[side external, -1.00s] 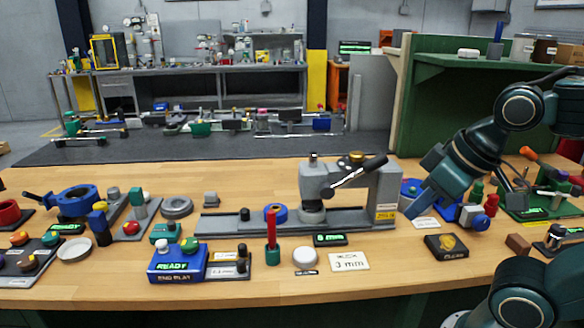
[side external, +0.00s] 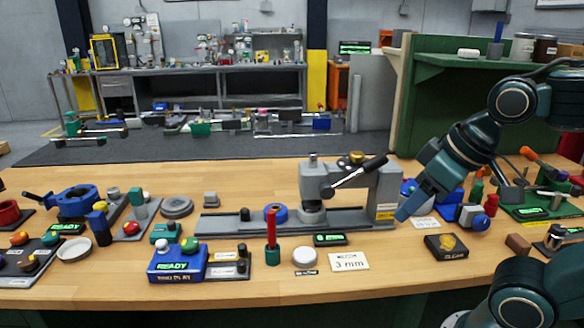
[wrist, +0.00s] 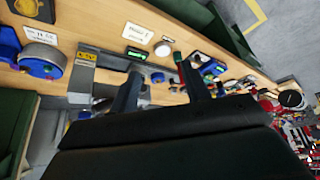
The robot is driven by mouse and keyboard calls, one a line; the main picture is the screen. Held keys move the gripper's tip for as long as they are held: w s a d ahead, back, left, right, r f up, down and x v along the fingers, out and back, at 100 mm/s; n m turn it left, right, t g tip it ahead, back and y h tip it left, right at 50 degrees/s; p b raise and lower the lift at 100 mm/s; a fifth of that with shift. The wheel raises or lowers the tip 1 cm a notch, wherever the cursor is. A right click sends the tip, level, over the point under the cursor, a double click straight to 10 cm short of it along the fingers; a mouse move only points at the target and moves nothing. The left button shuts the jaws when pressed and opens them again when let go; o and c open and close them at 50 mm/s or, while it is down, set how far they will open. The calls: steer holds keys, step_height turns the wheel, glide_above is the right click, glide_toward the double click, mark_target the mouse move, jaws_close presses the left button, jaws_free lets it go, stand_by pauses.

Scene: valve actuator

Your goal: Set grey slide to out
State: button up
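I cannot tell for certain which part is the grey slide. A long grey rail (side external: 222,224) with a black knob (side external: 245,214) runs left from the grey press (side external: 385,190). My gripper (side external: 403,214) hangs just right of the press, above the table and apart from both black-knobbed parts. In the wrist view my gripper (wrist: 160,78) has its two fingers apart with nothing held between them.
A red post (side external: 271,230) on a green base, a white button (side external: 304,256), a small display (side external: 330,239) and a 3 mm card (side external: 348,261) stand in front of the press. The front table strip is mostly clear.

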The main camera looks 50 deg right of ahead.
steer(key=w+r+m+g, duration=0.1)
steer(key=w+r, duration=0.2)
steer(key=w, duration=0.3)
steer(key=w+r+m, duration=0.1)
steer(key=w+r, duration=0.2)
steer(key=w, duration=0.2)
steer(key=m+g, duration=0.5)
steer(key=m, duration=0.2)
glide_above(244, 210)
step_height(244, 210, down, 13)
steer(key=shift+d+f, duration=0.1)
steer(key=shift+f, duration=0.1)
steer(key=shift+f, duration=6.8)
jaws_close()
